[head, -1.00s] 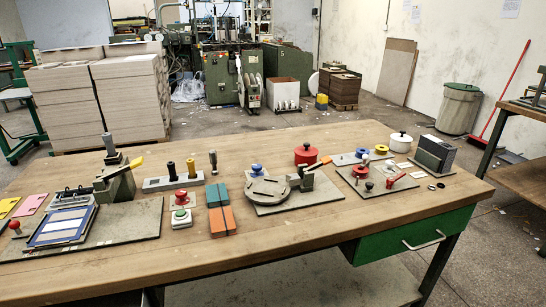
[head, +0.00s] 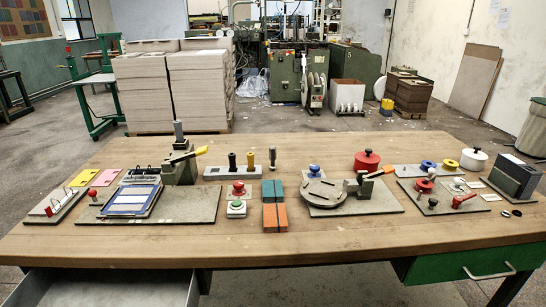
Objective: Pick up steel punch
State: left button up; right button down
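A small upright steel-coloured tool (head: 272,158) with a darker, wider top stands toward the back of the wooden table (head: 330,236). It looks like the steel punch. I cannot tell whether the steel tool touches the block. Neither of my grippers is in view.
A red button (head: 238,188) and a green button (head: 236,206) are in front of the block. Teal and orange blocks (head: 274,216) lie to their right. A lever press (head: 180,165) stands left of it, a round-plate fixture (head: 322,193) right. An open drawer (head: 105,287) is front left.

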aim_at(272, 148)
jog(key=i+l+z, duration=0.3)
jog(key=z, duration=0.15)
jog(key=i+l+z, duration=0.35)
jog(key=z, duration=0.15)
